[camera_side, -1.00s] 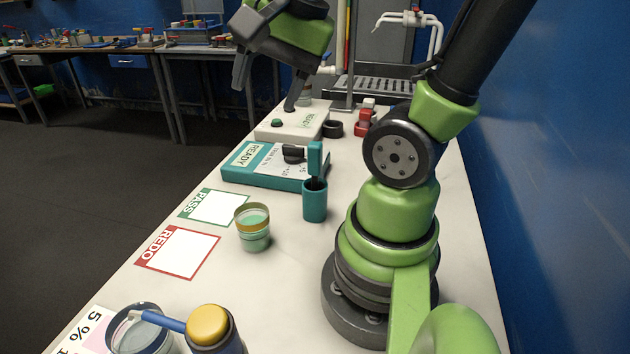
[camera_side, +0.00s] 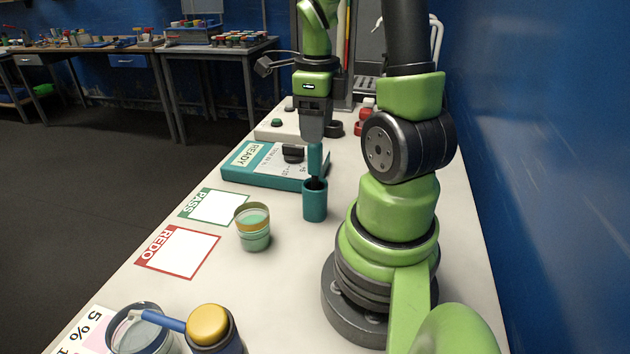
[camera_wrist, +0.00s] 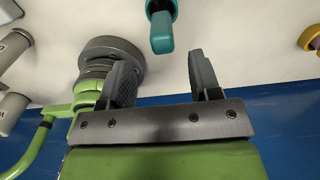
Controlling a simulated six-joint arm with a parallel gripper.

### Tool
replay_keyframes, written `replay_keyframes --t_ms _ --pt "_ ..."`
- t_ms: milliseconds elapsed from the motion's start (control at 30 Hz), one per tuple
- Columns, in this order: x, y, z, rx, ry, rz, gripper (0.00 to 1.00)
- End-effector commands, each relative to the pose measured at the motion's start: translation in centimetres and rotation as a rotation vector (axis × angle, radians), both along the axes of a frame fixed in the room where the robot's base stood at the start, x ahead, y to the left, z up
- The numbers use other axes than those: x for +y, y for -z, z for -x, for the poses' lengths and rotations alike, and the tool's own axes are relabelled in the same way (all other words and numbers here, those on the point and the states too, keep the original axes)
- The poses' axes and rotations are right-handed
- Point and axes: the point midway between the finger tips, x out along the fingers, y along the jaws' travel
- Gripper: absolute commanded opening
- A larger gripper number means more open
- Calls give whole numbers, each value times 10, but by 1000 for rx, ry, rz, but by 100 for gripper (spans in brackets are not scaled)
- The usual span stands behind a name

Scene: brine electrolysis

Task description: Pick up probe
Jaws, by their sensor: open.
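The probe (camera_side: 315,161) has a teal handle and stands upright in a teal holder cup (camera_side: 315,203) beside the teal READY box (camera_side: 262,166). Its lower part is hidden in the cup. The probe's handle (camera_wrist: 161,34) also shows in the wrist view, ahead of the gap between my fingers. My gripper (camera_side: 313,140) points down just above or behind the handle's top in the side view; the depth is hard to tell. In the wrist view my gripper (camera_wrist: 160,62) has its two dark fingers apart with nothing between them.
A glass jar (camera_side: 254,240) of pale green liquid stands next to the PASS card (camera_side: 213,207) and the REDO card (camera_side: 180,251). A white box (camera_side: 270,131) and black ring (camera_side: 334,130) lie behind. A yellow-topped bottle (camera_side: 208,325) stands in front.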

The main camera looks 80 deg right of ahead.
Motion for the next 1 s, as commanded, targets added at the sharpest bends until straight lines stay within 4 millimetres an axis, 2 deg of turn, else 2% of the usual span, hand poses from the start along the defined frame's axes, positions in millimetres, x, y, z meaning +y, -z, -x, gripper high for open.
replay_keyframes --t_ms 400,733,967,1000 --pt "-3 47 -4 3 -3 -4 57" --pt "-3 53 -4 -1 -1 0 57" --pt "-3 53 -4 -1 -2 0 5" --pt "-3 53 -4 -1 -2 0 4"
